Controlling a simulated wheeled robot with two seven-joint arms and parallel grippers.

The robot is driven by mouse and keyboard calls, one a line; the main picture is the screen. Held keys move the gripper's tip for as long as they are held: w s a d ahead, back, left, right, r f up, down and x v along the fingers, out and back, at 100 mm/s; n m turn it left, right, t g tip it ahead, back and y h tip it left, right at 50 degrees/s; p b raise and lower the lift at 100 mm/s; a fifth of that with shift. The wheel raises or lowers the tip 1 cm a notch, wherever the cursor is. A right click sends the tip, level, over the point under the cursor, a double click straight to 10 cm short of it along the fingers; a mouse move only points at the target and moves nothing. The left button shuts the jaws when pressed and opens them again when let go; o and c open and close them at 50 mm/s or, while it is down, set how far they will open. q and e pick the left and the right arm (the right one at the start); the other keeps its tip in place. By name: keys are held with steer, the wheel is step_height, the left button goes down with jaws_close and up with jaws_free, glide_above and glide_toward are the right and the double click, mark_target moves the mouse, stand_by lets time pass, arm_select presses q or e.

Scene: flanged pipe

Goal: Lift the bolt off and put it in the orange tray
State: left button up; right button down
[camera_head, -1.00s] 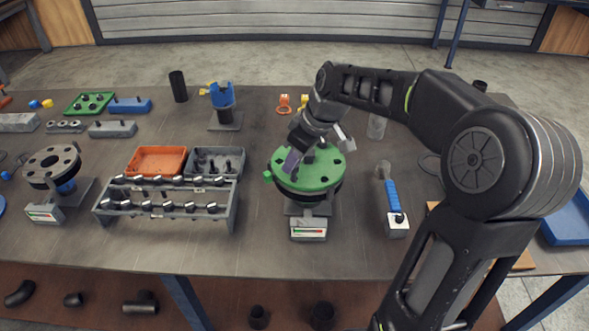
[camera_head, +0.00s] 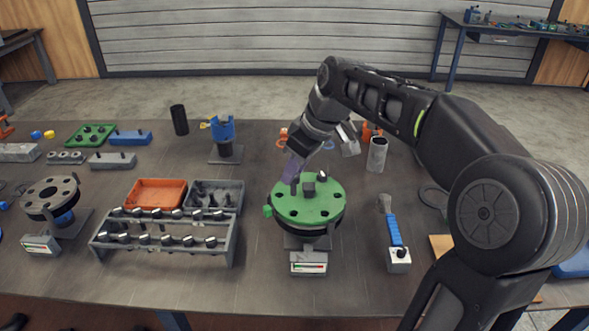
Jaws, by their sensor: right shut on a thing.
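The green flange (camera_head: 308,207) sits on its stand in the middle of the table, with several dark holes and a dark block (camera_head: 308,188) near its centre. My right gripper (camera_head: 292,174) is just above the flange's left rear part. It is shut on a dark bolt (camera_head: 294,187), which hangs upright below the fingers; whether its tip clears the flange I cannot tell. The orange tray (camera_head: 157,193) lies to the left, behind the bolt rack, and looks empty. My left gripper is not in view.
A grey rack (camera_head: 165,238) with several bolts stands in front of the orange tray. A grey tray (camera_head: 216,195) with dark parts sits between the orange tray and the flange.

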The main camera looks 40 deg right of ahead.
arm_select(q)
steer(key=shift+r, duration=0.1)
arm_select(e)
steer(key=shift+r, duration=0.1)
